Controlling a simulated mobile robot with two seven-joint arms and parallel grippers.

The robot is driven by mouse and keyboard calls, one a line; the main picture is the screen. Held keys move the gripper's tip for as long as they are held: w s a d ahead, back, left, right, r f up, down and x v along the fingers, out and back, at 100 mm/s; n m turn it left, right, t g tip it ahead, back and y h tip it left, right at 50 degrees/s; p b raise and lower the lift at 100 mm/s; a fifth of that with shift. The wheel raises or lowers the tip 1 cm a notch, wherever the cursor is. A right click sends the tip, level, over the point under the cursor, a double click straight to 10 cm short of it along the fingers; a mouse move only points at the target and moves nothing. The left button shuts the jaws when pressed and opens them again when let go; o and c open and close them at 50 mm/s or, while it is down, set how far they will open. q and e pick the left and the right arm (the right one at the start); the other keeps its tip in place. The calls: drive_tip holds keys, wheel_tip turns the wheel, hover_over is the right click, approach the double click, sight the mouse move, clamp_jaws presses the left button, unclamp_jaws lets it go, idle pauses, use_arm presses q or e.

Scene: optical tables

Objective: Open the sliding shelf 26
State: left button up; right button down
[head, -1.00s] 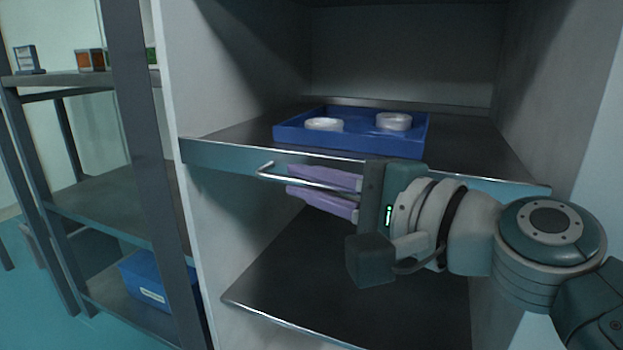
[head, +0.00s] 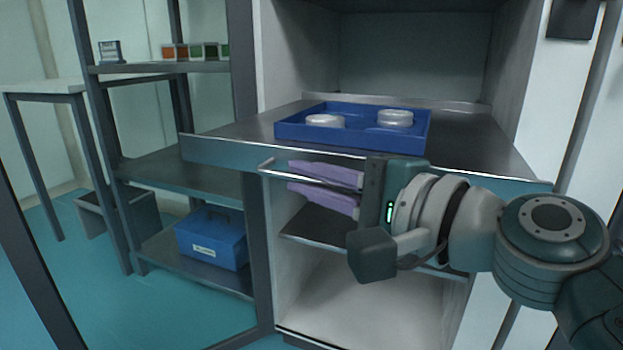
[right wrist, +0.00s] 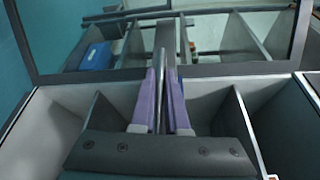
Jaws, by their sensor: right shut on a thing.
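The sliding shelf (head: 225,150) is a dark metal board with a teal front edge, and it stands well out of the white cabinet. A thin metal bar handle (head: 268,167) runs along its front. My right gripper (head: 290,178), with purple fingers, is shut on the handle. In the right wrist view the fingers (right wrist: 160,88) lie on both sides of the bar. A blue tray (head: 352,140) with two white round pieces (head: 395,118) sits on the shelf. My left gripper is not in view.
A fixed lower shelf (head: 315,232) lies inside the cabinet (head: 290,262) below. At left stands a metal rack (head: 160,170) with small coloured boxes (head: 195,51) on top and a blue box (head: 212,238) low down.

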drive_tip(key=shift+s+a, duration=0.15)
drive_tip(key=shift+s, duration=0.2)
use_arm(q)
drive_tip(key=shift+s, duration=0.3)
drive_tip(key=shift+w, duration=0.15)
use_arm(e)
drive_tip(key=shift+w, duration=0.15)
drive_tip(key=c, duration=0.9)
unclamp_jaws()
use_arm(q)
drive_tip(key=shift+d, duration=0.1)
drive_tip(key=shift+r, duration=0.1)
use_arm(e)
drive_tip(key=shift+s+d+r, duration=0.1)
drive_tip(key=shift+s+d, duration=0.2)
drive_tip(key=shift+d, duration=0.1)
use_arm(q)
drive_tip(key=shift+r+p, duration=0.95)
drive_tip(key=shift+p, duration=0.05)
use_arm(e)
drive_tip(key=v, duration=0.9)
